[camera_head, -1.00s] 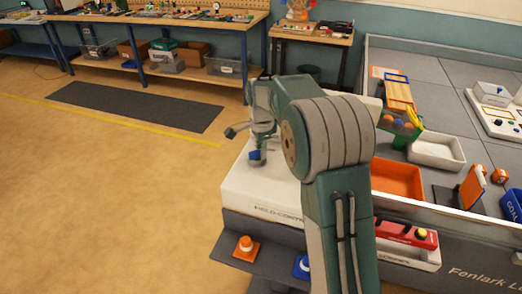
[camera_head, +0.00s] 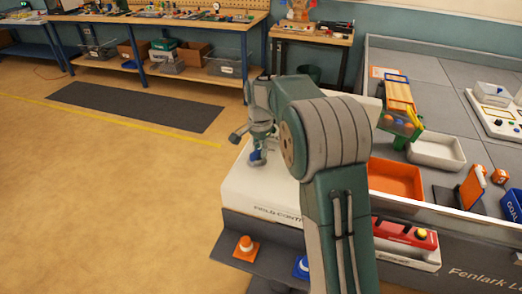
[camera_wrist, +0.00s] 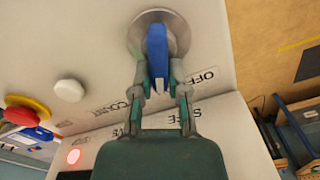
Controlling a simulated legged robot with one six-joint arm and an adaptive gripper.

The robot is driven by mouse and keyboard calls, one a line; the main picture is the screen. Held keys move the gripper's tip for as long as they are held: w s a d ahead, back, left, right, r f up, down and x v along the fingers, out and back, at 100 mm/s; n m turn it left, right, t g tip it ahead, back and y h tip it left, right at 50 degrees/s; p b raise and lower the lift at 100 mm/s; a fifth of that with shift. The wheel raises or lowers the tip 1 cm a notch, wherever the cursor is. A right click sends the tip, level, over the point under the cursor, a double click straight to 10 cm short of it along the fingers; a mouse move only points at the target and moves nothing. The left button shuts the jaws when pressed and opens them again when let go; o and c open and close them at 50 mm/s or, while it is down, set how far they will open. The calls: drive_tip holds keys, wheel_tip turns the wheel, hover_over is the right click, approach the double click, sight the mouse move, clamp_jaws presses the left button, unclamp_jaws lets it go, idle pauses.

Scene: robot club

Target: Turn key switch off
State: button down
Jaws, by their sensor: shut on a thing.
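The key switch (camera_wrist: 174,25) is a round silver disc on a white panel, with a blue key handle (camera_wrist: 157,45) standing out of it. My gripper (camera_wrist: 160,75) has its two fingers shut on the blue handle, one on each side. The word OFF is printed on the panel just right of the switch in the wrist view. In the head view my gripper (camera_head: 260,145) points down at the white control box (camera_head: 245,190), with a bit of blue at its tips. The exact angle of the key against the label is hard to read.
On the panel left of the switch are a white button (camera_wrist: 69,90) and a red mushroom button on a yellow base (camera_wrist: 25,108). A lit red lamp (camera_wrist: 73,156) is below them. An orange tray (camera_head: 397,180) lies right of my arm. Open floor lies to the left.

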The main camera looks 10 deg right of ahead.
drive_tip(key=n, duration=0.3)
drive_tip(key=shift+w+a+n, duration=0.2)
drive_tip(key=shift+a+n, duration=0.05)
drive_tip(key=shift+n, duration=0.15)
drive_tip(key=n, duration=0.3)
drive_tip(key=shift+w+a+n, duration=0.1)
drive_tip(key=shift+a+n, duration=0.05)
drive_tip(key=shift+n, duration=0.15)
drive_tip(key=n, duration=0.6)
drive_tip(key=shift+a, duration=0.4)
drive_tip(key=shift+n, duration=0.3)
drive_tip(key=c, duration=0.6)
unclamp_jaws()
drive_tip(key=shift+c, duration=0.2)
